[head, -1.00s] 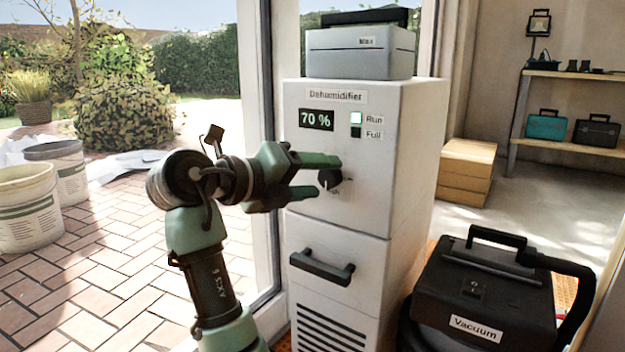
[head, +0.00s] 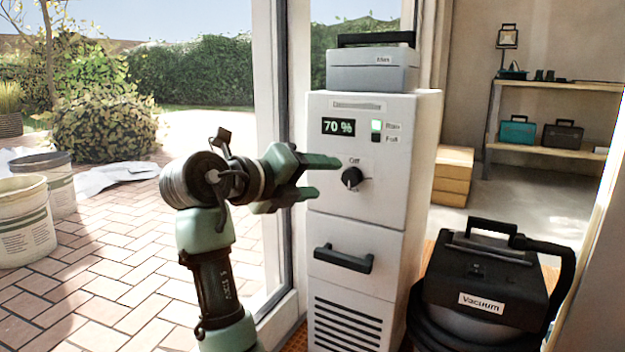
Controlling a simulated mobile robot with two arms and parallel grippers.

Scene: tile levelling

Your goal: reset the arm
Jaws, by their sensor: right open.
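My right gripper (head: 327,177) is open and empty, its two green fingers pointing right toward the dehumidifier's front. The dehumidifier (head: 375,230) is a tall white cabinet with a 70 % display (head: 338,127) and a lit green lamp (head: 376,126). Its black knob (head: 352,179) sits just right of the fingertips, with "Off" printed above it. The knob appears clear of the fingers. My left gripper is not in view.
A grey case (head: 373,72) stands on top of the dehumidifier. A black vacuum (head: 482,280) stands at its right. Left of my arm is open brick paving with white buckets (head: 26,222). A door frame (head: 268,120) stands behind my arm.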

